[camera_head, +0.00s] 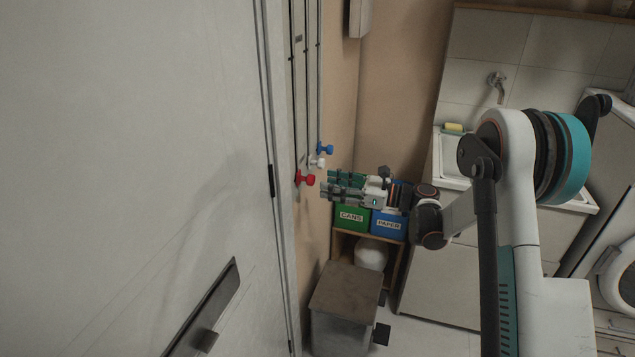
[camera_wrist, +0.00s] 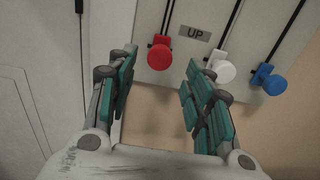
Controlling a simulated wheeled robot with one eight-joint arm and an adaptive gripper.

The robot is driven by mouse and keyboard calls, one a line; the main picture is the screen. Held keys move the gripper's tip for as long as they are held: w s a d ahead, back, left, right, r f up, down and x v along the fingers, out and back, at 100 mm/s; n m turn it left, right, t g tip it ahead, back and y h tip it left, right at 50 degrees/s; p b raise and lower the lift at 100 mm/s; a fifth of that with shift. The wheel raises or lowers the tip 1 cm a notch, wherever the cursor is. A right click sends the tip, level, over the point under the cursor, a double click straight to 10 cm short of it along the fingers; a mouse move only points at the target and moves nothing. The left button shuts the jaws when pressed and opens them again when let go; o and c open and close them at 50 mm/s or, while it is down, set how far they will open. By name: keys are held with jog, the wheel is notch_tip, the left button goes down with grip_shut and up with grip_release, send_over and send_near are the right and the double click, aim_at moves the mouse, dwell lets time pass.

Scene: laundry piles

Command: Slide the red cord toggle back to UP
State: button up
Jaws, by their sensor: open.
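The red cord toggle (camera_head: 305,178) sits at the lower end of its dark cord track on the wall panel. In the wrist view the red toggle (camera_wrist: 159,54) shows in the gap between my fingertips and beyond them. A grey label reading UP (camera_wrist: 195,33) is just right of it, beside its cord. My gripper (camera_head: 324,184) is open and empty, just right of the toggle in the head view and apart from it. In the wrist view my gripper (camera_wrist: 158,64) has its two green-padded fingers spread on either side, with no contact visible.
A white toggle (camera_wrist: 222,68) and a blue toggle (camera_wrist: 272,81) sit on parallel cords to the right, the white one close to my right finger. A door (camera_head: 150,170) stands left. Green CANS (camera_head: 351,217) and blue PAPER (camera_head: 389,226) bins stand below my gripper.

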jog(key=v, duration=0.5)
jog(key=shift+s+d, duration=0.1)
jog(key=shift+d, duration=0.05)
